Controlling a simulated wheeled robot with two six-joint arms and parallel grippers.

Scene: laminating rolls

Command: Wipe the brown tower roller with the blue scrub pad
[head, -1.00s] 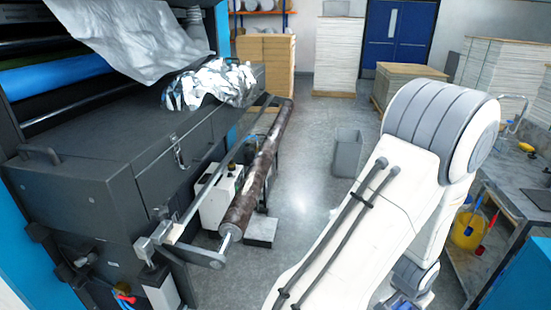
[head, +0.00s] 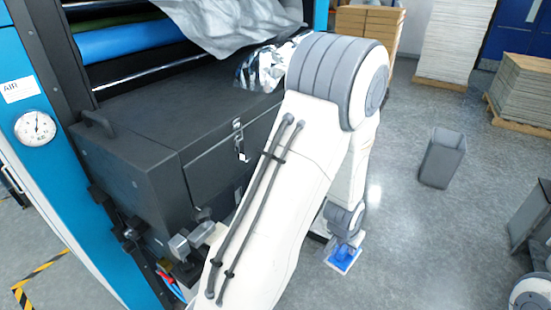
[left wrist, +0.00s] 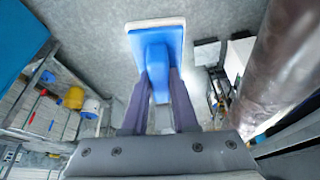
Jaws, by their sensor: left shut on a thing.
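The blue scrub pad (left wrist: 154,38) has a blue handle and a white-edged flat face. My left gripper (left wrist: 157,76) is shut on its handle in the left wrist view. In the head view the pad (head: 343,260) hangs below my left wrist, above the grey floor. The brown tower roller (left wrist: 285,65) runs along the right side of the left wrist view, mottled and shiny, with a gap between it and the pad. In the head view my arm hides the roller. My right gripper is not in view.
The dark machine cabinet (head: 150,150) stands left of my arm, with crumpled silver film (head: 262,68) on top. A grey bin (head: 441,158) stands on the floor at right. Pallet stacks (head: 520,88) stand at the back. Open floor lies right of the pad.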

